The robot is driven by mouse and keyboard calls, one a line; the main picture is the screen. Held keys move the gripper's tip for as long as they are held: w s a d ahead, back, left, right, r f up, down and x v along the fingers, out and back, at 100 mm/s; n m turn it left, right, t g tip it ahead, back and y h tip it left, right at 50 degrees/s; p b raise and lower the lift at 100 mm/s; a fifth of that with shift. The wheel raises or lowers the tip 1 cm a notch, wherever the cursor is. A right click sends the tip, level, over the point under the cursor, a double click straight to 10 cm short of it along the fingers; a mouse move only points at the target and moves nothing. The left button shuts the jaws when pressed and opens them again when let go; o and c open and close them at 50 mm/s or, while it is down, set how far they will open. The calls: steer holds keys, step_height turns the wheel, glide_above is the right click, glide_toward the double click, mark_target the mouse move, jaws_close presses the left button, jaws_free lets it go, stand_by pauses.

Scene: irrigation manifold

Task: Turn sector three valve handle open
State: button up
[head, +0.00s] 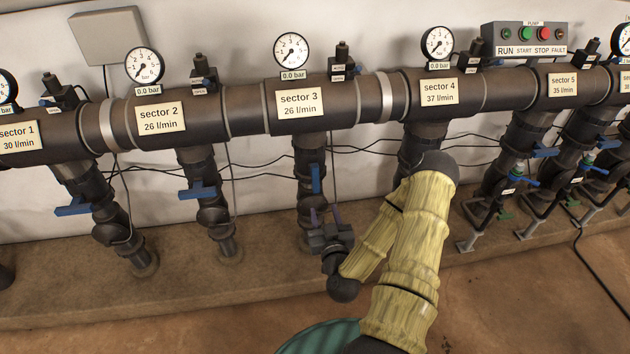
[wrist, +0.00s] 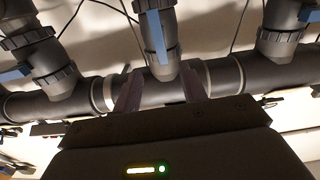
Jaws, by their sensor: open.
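The sector 3 label (head: 299,104) is on the main pipe, above a dark drop pipe. That drop pipe carries a blue valve handle (head: 316,178), which stands upright, along the pipe. In the wrist view the blue handle (wrist: 158,38) lies across the upper middle, also along its pipe. My gripper (head: 325,215) is open, with its fingers just below the handle in the head view. In the wrist view my gripper (wrist: 161,88) has one finger on each side of the handle's line. The jaws look empty; contact with the handle cannot be told.
The sector 2 handle (head: 198,190) and sector 1 handle (head: 73,206) lie crosswise to their pipes. The sector 3 gauge (head: 291,50) has a 0.0 bar tag. The sector 4 drop pipe (head: 421,146) is close behind my arm. Thin cables hang along the wall.

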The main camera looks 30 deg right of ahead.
mark_target(316, 179)
steer(key=b+x, duration=0.6)
steer(key=x, duration=0.9)
steer(key=shift+c, duration=0.4)
jaws_close()
steer(key=shift+m, duration=0.4)
steer(key=shift+o, duration=0.4)
jaws_free()
